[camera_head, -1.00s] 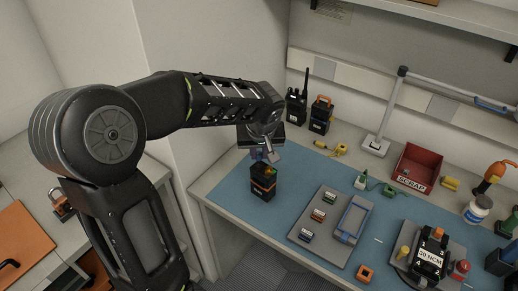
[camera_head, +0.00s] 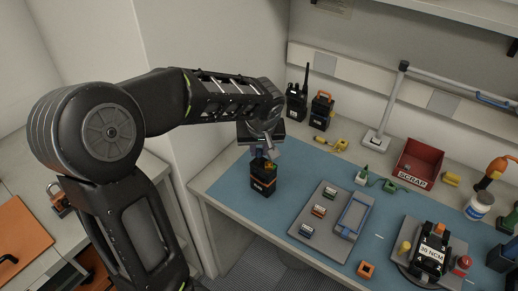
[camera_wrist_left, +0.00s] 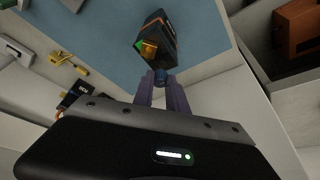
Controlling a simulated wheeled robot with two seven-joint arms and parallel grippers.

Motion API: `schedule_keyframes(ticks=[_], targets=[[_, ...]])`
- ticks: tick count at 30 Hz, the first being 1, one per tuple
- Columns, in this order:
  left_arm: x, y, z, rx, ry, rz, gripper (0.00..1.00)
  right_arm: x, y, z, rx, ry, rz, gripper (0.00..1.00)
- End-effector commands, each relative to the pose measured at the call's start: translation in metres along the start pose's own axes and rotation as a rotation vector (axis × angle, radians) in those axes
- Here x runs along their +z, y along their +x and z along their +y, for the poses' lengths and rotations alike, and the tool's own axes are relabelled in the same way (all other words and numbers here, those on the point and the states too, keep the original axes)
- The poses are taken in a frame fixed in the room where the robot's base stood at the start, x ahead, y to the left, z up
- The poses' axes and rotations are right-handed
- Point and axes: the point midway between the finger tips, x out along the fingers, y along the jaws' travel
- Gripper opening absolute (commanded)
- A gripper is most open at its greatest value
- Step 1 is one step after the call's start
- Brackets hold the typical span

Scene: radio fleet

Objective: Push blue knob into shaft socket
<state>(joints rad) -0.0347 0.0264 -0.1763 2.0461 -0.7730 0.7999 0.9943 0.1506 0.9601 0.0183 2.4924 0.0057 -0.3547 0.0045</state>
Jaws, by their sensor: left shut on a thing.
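The black radio with orange trim (camera_head: 263,182) stands upright on the blue mat (camera_head: 228,187), near the mat's left end. My left gripper (camera_head: 262,153) points down just over the radio's top. In the left wrist view its two fingers (camera_wrist_left: 161,88) are shut on a small blue knob (camera_wrist_left: 160,75). The knob is at the edge of the radio's top, beside a gold part and a green part on the radio (camera_wrist_left: 158,42). I cannot tell whether the knob touches the shaft, and the socket is hidden.
A grey tray (camera_head: 318,240) with small parts lies right of the radio. Other radios (camera_head: 321,110) stand behind at the wall. A red scrap bin (camera_head: 418,163) and a torque fixture (camera_head: 430,250) are further right. The mat around the radio is clear.

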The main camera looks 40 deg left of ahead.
Motion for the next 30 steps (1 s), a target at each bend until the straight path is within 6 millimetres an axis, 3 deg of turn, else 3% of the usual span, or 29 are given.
schedule_keyframes(ticks=[30], targets=[[0.0016,-0.0010,0.0002,0.001,0.000,0.001,0.00,0.0000,0.0060,0.0022,0.000,0.000,0.000,0.65]])
